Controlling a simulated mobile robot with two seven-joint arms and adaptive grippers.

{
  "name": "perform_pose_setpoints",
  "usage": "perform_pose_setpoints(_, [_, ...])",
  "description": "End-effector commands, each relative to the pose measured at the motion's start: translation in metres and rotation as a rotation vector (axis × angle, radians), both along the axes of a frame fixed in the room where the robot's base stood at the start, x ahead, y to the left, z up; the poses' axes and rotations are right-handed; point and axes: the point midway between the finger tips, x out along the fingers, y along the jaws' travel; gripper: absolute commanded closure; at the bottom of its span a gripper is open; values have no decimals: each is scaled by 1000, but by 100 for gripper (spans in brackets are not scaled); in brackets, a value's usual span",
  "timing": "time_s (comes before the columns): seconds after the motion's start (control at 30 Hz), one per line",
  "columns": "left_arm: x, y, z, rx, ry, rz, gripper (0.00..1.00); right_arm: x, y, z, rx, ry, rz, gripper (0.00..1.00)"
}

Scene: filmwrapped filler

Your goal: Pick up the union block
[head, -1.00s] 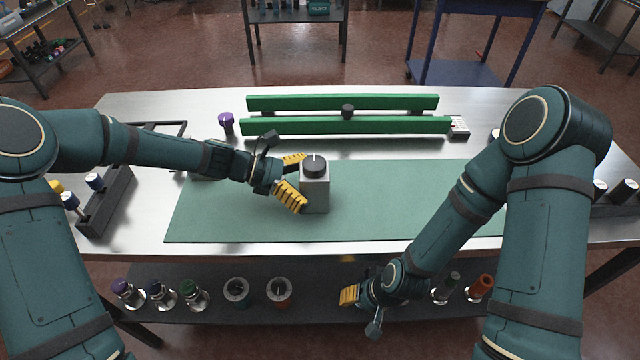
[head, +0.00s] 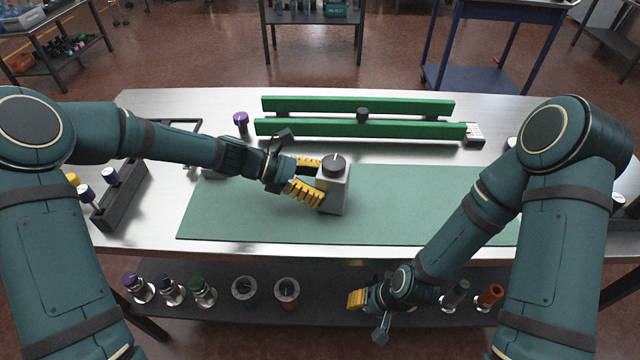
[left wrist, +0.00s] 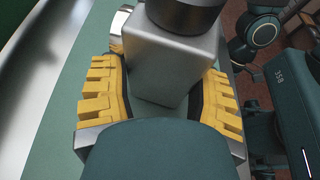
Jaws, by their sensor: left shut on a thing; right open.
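The union block (head: 337,192) is a grey metal block with a round black knob on top. It is on or just above the green mat (head: 230,215); I cannot tell whether its base touches. My left gripper (head: 321,180) is shut on it from the left, with yellow ribbed fingers on two sides. In the left wrist view the block (left wrist: 170,60) sits between both fingers, its knob cut by the top edge. My right gripper (head: 357,299) is open and empty, low in front of the table's front edge.
Two green rails (head: 350,106) with a small black knob between them lie behind the mat. A purple-capped piece (head: 241,121) stands to their left, and a dark rack (head: 122,200) stands further left. A lower shelf (head: 330,308) holds several fittings. The mat right of the block is clear.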

Motion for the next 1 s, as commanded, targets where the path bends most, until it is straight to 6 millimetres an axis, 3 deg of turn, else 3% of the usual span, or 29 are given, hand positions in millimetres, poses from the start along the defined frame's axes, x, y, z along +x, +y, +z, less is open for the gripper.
perform_pose_setpoints(0.23, [0, -1, 34, -2, -5, -2, 79, -1, 0, 8, 0, 4, 1, 53])
perform_pose_setpoints(0.47, [1, 42, 29, -1, -2, 3, 79, -1, 0, 2, 0, 2, 1, 53])
perform_pose_setpoints(0.8, [1, 125, 29, -2, -2, 4, 79, 1, 0, -5, 0, -2, -1, 53])
perform_pose_setpoints(1.0, [1, 159, 29, -3, -2, 1, 79, 1, 0, -7, 0, -3, 0, 53])
